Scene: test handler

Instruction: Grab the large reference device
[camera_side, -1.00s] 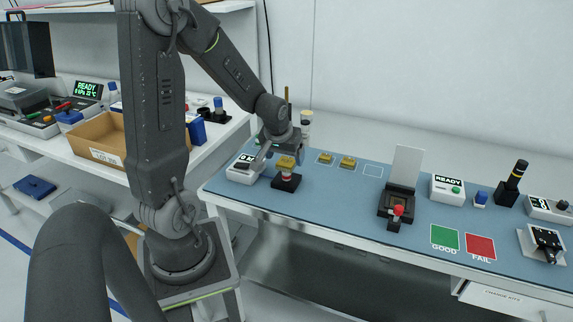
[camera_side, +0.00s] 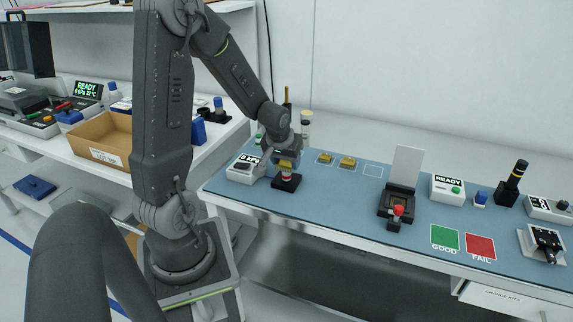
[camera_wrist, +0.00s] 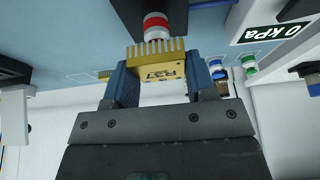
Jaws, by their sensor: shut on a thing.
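A gold device (camera_wrist: 165,75) with a comb-like row of pins and dark lettering lies between the two blue fingers of my gripper (camera_wrist: 160,82) in the wrist view. The fingers are shut on its sides. In the side view my gripper (camera_side: 288,155) holds this gold device (camera_side: 287,166) right above a red and white post (camera_side: 287,178) on a black base. The red and white post also shows in the wrist view (camera_wrist: 157,27), close to the device's pin side. I cannot tell whether they touch. Two more gold devices (camera_side: 325,157) (camera_side: 347,162) lie on the blue mat.
A "0 kPa" display box (camera_side: 243,168) stands just left of the black base. An empty outlined square (camera_side: 372,171) is right of the loose devices. A black fixture with a raised white lid (camera_side: 407,167) and GOOD and FAIL pads (camera_side: 445,237) are farther right.

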